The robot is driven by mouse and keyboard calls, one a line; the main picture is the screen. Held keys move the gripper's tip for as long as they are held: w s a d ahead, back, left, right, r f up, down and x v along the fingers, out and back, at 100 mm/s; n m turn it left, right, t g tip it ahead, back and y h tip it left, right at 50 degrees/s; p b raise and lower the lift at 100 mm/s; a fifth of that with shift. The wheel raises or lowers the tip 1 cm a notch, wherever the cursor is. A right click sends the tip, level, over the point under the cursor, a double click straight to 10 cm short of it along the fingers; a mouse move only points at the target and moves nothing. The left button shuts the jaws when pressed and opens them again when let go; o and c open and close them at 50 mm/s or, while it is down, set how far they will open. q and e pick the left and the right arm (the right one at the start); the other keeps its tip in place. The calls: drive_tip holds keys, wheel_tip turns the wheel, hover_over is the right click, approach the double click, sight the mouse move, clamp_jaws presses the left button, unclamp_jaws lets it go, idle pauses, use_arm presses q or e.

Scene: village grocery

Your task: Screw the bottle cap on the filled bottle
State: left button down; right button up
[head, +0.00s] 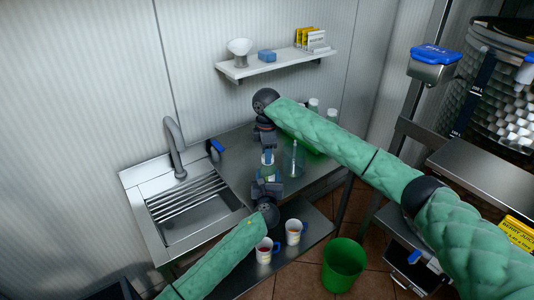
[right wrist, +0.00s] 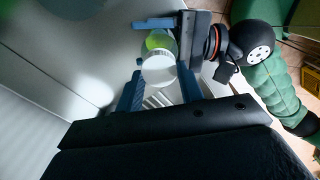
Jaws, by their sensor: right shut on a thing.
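My right gripper (head: 267,156) points down over the steel counter. In the right wrist view its two blue fingers (right wrist: 160,90) are shut on a round whitish cap (right wrist: 160,70). The filled bottle (right wrist: 158,41), with green showing, is right by the cap; whether the cap touches its neck I cannot tell. In the head view the bottle (head: 268,172) is mostly hidden between my two grippers. My left gripper (head: 268,184) is at the bottle from the near side.
A clear vessel (head: 293,161) stands just right of the grippers. Several white-capped bottles (head: 313,105) are behind my right arm. A sink (head: 187,212) with a tap is left. Mugs (head: 264,250) stand on the lower shelf; a green bucket (head: 343,266) is on the floor.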

drive_tip(key=m, duration=0.4)
drive_tip(key=shift+m, duration=0.3)
drive_tip(key=m, duration=0.6)
drive_tip(key=shift+w, duration=0.2)
drive_tip(key=m, duration=0.6)
drive_tip(key=shift+d, duration=0.1)
drive_tip(key=m, duration=0.5)
drive_tip(key=shift+w+d, duration=0.1)
drive_tip(key=shift+d, duration=0.05)
drive_tip(key=m, duration=0.4)
drive_tip(key=shift+d, duration=0.1)
drive_tip(key=m, duration=0.8)
drive_tip(key=shift+d, duration=0.1)
drive_tip(key=m, duration=0.4)
drive_tip(key=shift+s+m, duration=0.25)
drive_tip(key=shift+m, duration=0.15)
drive_tip(key=o, duration=0.9)
